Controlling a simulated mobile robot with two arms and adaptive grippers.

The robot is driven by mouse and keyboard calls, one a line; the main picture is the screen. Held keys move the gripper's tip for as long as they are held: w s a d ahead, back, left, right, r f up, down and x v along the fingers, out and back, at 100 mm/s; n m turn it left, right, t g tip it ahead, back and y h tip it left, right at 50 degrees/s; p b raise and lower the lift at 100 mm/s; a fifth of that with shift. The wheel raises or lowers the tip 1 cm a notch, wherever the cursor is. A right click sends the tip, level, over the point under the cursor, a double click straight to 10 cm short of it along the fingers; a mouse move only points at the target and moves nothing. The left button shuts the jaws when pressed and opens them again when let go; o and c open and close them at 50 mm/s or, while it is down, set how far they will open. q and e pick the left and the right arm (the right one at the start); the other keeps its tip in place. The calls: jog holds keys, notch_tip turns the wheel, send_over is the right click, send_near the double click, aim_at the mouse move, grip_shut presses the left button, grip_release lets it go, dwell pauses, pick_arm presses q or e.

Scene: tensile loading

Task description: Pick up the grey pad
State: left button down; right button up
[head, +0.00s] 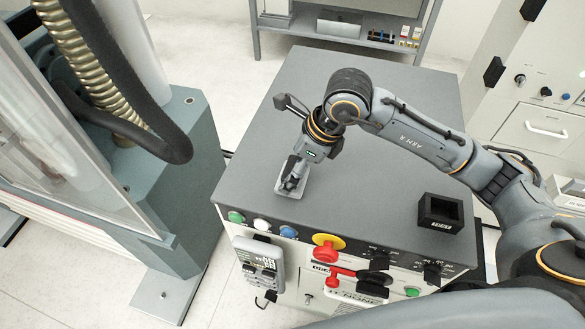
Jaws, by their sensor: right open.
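The grey pad (299,193) is a small light plate near the front left part of the grey cabinet top. My right gripper (290,186) points down over it, with its fingers at the pad. The gripper is open, and its fingers hide part of the pad. I cannot tell whether the fingers touch it. My left gripper is not in view.
The grey cabinet top (400,150) is mostly bare. A black open box (440,213) stands at its front right. Buttons and a red and yellow knob (327,248) line the front panel. A machine with a clear door (75,130) stands to the left.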

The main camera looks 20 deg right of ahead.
jog(key=shift+a+f, duration=0.1)
jog(key=shift+f, duration=0.2)
jog(key=c, duration=1.3)
jog(key=shift+r, duration=0.1)
jog(key=shift+w+r+b, duration=0.1)
jog(key=shift+r+b, duration=0.35)
jog(key=shift+b, duration=0.15)
jog(key=shift+s+a+r+b, duration=0.1)
jog(key=shift+s+r+b, duration=0.9)
jog(key=shift+s+r, duration=1.2)
jog(key=shift+s+d+r+b, duration=0.1)
jog(key=shift+s+r+b, duration=0.9)
jog(key=shift+s+r, duration=1.2)
jog(key=shift+s+a+r+b, duration=0.1)
jog(key=shift+s+r+b, duration=1.2)
jog(key=shift+s, duration=1.4)
jog(key=shift+r+p, duration=0.3)
